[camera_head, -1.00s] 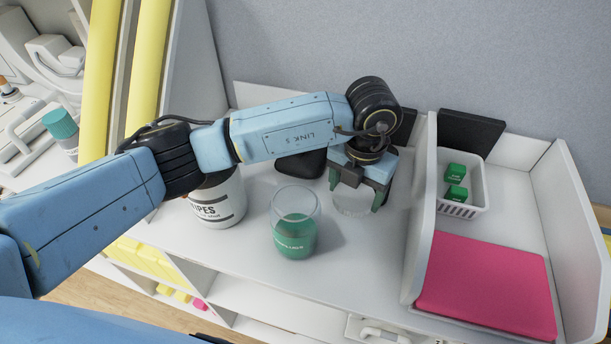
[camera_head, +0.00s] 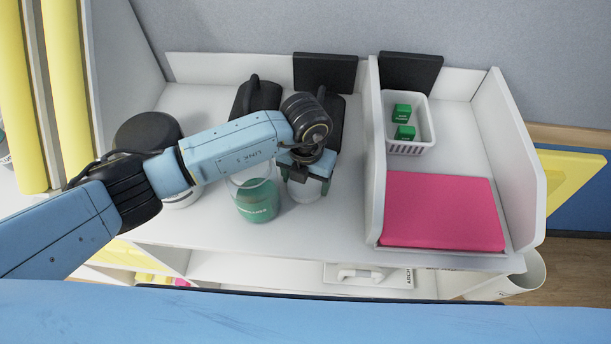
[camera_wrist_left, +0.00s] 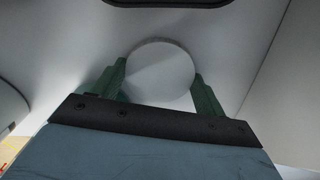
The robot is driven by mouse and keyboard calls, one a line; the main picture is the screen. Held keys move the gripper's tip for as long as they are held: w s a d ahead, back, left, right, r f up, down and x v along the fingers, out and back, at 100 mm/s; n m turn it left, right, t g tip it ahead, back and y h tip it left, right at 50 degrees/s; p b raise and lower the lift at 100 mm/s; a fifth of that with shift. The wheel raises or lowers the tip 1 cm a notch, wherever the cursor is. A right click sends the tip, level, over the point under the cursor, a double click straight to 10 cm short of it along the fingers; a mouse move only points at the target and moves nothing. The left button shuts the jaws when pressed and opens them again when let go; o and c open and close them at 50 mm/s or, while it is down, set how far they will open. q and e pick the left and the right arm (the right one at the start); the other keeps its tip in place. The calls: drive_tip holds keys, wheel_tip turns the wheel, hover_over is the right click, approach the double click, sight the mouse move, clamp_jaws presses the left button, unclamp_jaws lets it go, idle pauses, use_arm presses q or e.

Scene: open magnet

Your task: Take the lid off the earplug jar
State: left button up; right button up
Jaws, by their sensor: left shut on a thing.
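The earplug jar (camera_head: 257,206) is a clear round jar with green contents and white lettering, upright on the white counter. Its top looks open, partly behind my left arm. My left gripper (camera_head: 306,182) is just right of the jar, its green fingers shut on the pale round lid (camera_head: 304,192). In the left wrist view, the lid (camera_wrist_left: 160,72) sits between both fingers of the left gripper (camera_wrist_left: 160,88). The lid is apart from the jar, low over the counter; I cannot tell whether it touches the surface. My right gripper is not in view.
A white tub with a dark lid (camera_head: 148,133) stands left of the jar, partly behind my arm. Black objects (camera_head: 262,94) stand behind. Right of a white divider are a basket (camera_head: 410,148) with green boxes (camera_head: 402,111) and a pink pad (camera_head: 442,211).

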use_arm(q)
drive_tip(key=shift+f, duration=0.15)
drive_tip(key=o, duration=1.1)
drive_tip(key=shift+r, duration=0.25)
wheel_tip(320, 180, up, 12)
drive_tip(key=shift+f+b, duration=0.1)
drive_tip(key=shift+b, duration=0.6)
